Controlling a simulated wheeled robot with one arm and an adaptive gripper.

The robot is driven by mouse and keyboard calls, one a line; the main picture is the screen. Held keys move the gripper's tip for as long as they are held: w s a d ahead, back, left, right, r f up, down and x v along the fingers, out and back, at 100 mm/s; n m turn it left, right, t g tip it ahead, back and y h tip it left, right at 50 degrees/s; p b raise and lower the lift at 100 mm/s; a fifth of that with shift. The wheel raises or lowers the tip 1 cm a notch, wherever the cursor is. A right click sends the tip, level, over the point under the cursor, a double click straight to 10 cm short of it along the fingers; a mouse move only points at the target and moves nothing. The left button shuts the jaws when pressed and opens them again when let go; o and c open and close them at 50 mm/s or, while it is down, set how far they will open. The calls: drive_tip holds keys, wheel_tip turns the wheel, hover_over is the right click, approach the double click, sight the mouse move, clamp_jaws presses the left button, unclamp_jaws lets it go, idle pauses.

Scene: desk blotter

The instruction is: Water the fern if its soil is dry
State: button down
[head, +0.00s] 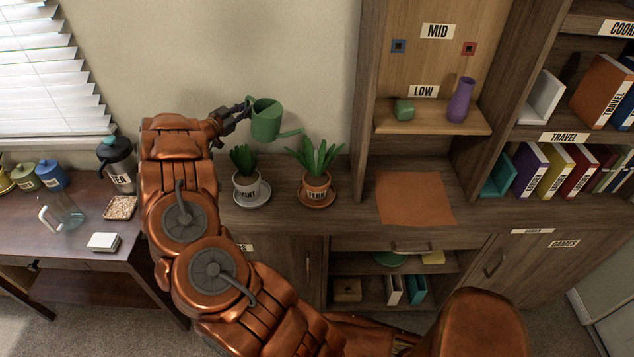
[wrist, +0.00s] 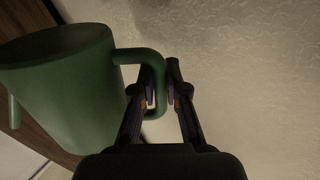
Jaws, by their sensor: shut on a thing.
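My gripper (head: 246,105) is shut on the handle of a green watering can (head: 266,122). In the wrist view the gripper (wrist: 163,82) has the can's handle between its fingers, and the can (wrist: 65,90) fills the left side. The can is held in the air against the wall, its spout pointing right, above and a little left of the fern. The fern (head: 314,155) is a green leafy plant in a terracotta pot (head: 317,186) on a terracotta saucer (head: 316,199). Its leaves mostly hide the soil, and I cannot tell whether it is dry. No water shows at the spout.
A mint plant (head: 243,158) in a white pot stands close left of the fern. An orange blotter (head: 415,198) lies flat to the right. A shelf with a purple vase (head: 460,101) rises beyond. A tea canister (head: 118,165) and glass pitcher (head: 62,213) stand on the left desk.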

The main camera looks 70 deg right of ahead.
sight(250, 98)
drive_tip(key=shift+s+a+r, duration=0.1)
drive_tip(key=shift+r, duration=0.2)
drive_tip(key=shift+s+r+m, duration=0.1)
drive_tip(key=shift+m, duration=0.2)
drive_tip(key=shift+s+a+r+m+b, duration=0.1)
drive_tip(key=shift+s+r+m+b, duration=0.3)
drive_tip(key=shift+r+b, duration=0.35)
drive_tip(key=shift+s+a+r+m+b, duration=0.1)
drive_tip(key=shift+s+r+m+b, duration=0.25)
drive_tip(key=shift+r+b, duration=0.4)
drive_tip(key=shift+s+a+r+m+b, duration=0.1)
drive_tip(key=shift+s+r+m+b, duration=0.35)
drive_tip(key=shift+b, duration=0.55)
idle(1.1)
drive_tip(key=shift+r, duration=0.1)
drive_tip(key=shift+w+r+p, duration=0.1)
drive_tip(key=shift+p, duration=0.3)
drive_tip(key=f+p, duration=0.1)
drive_tip(key=w+f+n+p, duration=0.2)
drive_tip(key=p, duration=0.1)
drive_tip(key=shift+d+f, duration=0.35)
drive_tip(key=shift+f, duration=0.05)
drive_tip(key=shift+w+d+f+n+p, duration=0.1)
drive_tip(key=shift+w+f+n+p, duration=0.25)
drive_tip(key=shift+f+n, duration=0.25)
drive_tip(key=shift+f, duration=0.15)
